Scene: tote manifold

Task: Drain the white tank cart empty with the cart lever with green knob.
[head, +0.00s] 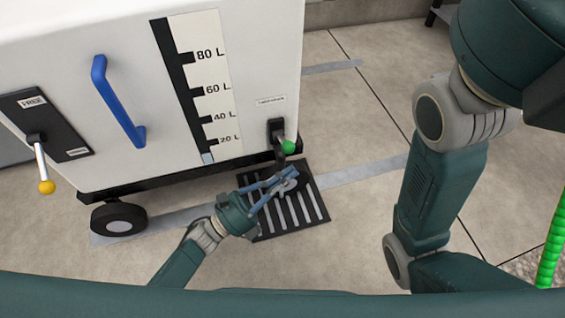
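The white tank cart (110,45) fills the upper left. Its gauge strip (205,90) reads from 20 L to 80 L; a short pale blue band shows at the bottom, below the 20 L mark. The cart lever with green knob (288,147) sticks out from a black plate at the cart's lower right, the knob toward me. My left gripper (291,179) is below the green knob, above the floor grate, apart from the lever. Its fingers look parted, with a small grey round shape between or behind the tips. My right gripper is out of view.
A black slotted floor grate (315,205) lies under the cart's front right edge. A blue handle (118,103) and a yellow-knobbed lever (42,170) on a plate marked FREE are on the cart's front. A green hose (551,245) hangs at far right.

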